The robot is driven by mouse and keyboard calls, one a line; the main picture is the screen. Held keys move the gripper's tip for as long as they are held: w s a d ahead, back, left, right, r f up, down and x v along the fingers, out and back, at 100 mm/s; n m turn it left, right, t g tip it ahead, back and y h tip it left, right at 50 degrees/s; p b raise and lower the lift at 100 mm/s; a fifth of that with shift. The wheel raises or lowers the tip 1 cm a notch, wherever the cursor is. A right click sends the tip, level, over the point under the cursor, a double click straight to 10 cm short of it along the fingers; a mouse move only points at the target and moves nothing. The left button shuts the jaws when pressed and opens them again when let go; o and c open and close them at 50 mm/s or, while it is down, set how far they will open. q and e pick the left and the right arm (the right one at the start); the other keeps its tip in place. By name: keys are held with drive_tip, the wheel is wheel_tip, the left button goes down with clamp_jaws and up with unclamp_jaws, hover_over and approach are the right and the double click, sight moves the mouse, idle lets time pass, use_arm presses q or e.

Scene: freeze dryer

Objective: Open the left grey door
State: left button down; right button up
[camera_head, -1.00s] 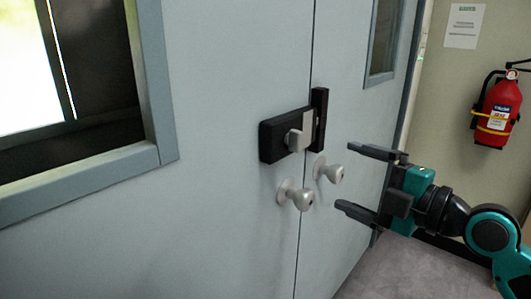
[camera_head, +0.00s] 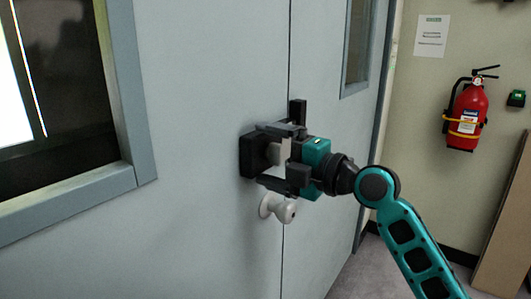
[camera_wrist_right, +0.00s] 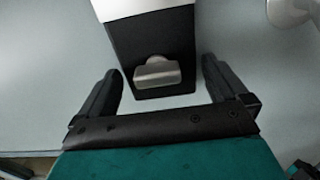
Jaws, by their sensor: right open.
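The left grey door (camera_head: 205,120) stands closed against the right grey door (camera_head: 325,140). A black lock box (camera_head: 247,158) sits on the left door near the seam. Its light turn knob (camera_wrist_right: 157,72) shows in the right wrist view, between and ahead of the fingers. My right gripper (camera_head: 265,155) is open in front of the lock, its fingers above and below the knob. In the wrist view the open fingers (camera_wrist_right: 160,95) appear apart from the knob. A round door knob (camera_head: 278,208) is just below the gripper. My left gripper is not in view.
A window (camera_head: 55,90) with a grey frame is in the left door. A red fire extinguisher (camera_head: 466,115) hangs on the wall at right, and a brown board (camera_head: 505,230) leans below it. The floor (camera_head: 365,265) in front looks clear.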

drive_tip(key=shift+w+a, duration=0.3)
drive_tip(key=shift+a, duration=0.2)
drive_tip(key=c, duration=1.3)
